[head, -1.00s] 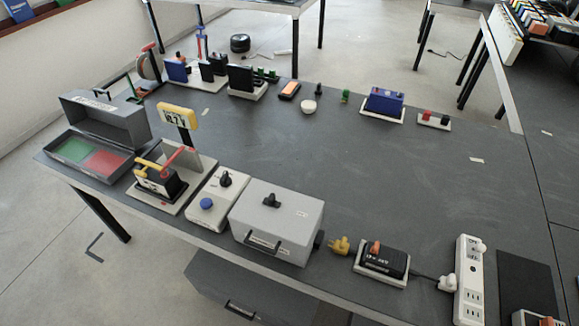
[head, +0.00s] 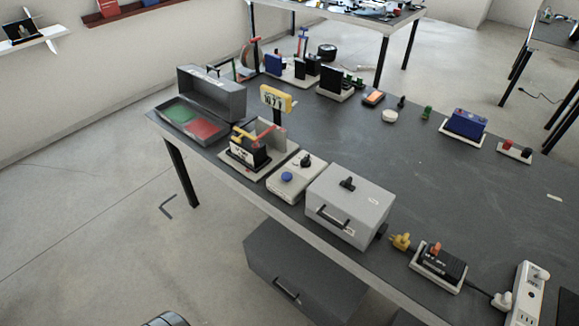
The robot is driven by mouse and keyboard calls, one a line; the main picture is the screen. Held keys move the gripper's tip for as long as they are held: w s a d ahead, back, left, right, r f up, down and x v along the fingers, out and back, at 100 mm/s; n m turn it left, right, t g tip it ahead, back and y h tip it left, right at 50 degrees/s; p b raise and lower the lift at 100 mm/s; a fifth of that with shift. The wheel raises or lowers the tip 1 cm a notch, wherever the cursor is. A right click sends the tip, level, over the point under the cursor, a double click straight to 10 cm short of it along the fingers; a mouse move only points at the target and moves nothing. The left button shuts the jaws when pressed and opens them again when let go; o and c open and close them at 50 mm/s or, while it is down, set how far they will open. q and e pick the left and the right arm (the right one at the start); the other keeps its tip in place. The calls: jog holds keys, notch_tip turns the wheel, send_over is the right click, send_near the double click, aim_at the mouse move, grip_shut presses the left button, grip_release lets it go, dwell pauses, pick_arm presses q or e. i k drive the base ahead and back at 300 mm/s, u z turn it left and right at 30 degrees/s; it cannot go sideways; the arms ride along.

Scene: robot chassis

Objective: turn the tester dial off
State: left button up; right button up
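A white box (head: 287,193) sits near the table's front edge in the head view, with a blue button (head: 287,176) and a black dial (head: 306,161) on its top. A yellow display (head: 276,98) stands on a post behind a small black battery-like block (head: 248,148) with red and yellow levers, just left of the box. Its digits are too small to read surely. A grey box (head: 345,212) with a front handle and a black knob (head: 348,184) stands right of the white box. The dial's setting is too small to tell. Neither gripper shows in the head view.
An open grey case (head: 212,95) with green and red compartments lies at the table's left end. A yellow plug (head: 400,240), a black switch unit (head: 438,266) and a white power strip (head: 526,294) lie to the right. The table's middle (head: 420,160) is mostly clear.

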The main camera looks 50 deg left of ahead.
aim_at(305, 162)
jog(key=k, duration=0.3)
jog(key=u, duration=0.85)
